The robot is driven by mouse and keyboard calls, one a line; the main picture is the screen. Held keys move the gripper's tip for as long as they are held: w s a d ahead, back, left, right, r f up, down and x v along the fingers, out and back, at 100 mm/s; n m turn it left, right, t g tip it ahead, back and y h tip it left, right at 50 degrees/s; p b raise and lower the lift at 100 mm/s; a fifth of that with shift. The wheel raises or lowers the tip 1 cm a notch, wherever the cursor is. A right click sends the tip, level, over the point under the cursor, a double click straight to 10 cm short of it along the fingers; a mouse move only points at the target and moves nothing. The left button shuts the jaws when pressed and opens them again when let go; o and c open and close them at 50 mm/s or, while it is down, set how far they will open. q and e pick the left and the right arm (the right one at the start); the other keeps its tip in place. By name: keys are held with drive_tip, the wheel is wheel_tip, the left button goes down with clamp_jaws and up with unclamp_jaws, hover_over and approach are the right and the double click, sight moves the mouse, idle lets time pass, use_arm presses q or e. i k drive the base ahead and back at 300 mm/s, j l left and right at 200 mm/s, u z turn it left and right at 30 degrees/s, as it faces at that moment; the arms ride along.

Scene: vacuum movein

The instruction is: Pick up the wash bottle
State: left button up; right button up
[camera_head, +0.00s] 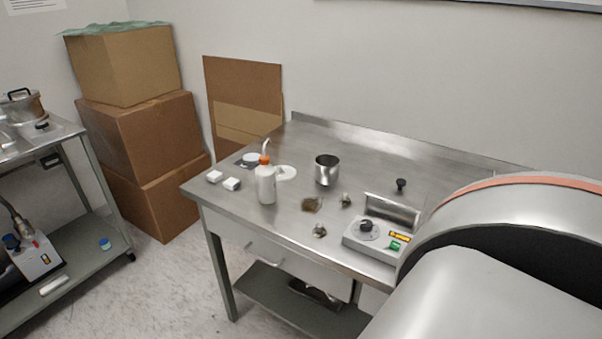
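The wash bottle (266,185) stands upright near the left front part of the steel table (400,168). It has a white body, an orange cap and a thin white spout that rises above the cap. Nothing touches its front side. A white round dish or lid (286,173) is just behind it to the right. Neither of my grippers shows in the head view, so I cannot see whether they are open or shut. A large grey curved part fills the lower right and hides the right end of the table.
A steel cup (326,170), small white boxes (231,184) and a control box (377,238) stand on the table. Stacked cardboard boxes (150,135) are behind left. A cart (95,250) stands at the left edge. Bare floor (160,290) lies between cart and table.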

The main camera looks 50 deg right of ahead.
sight(265, 173)
drive_tip(key=z, duration=1.25)
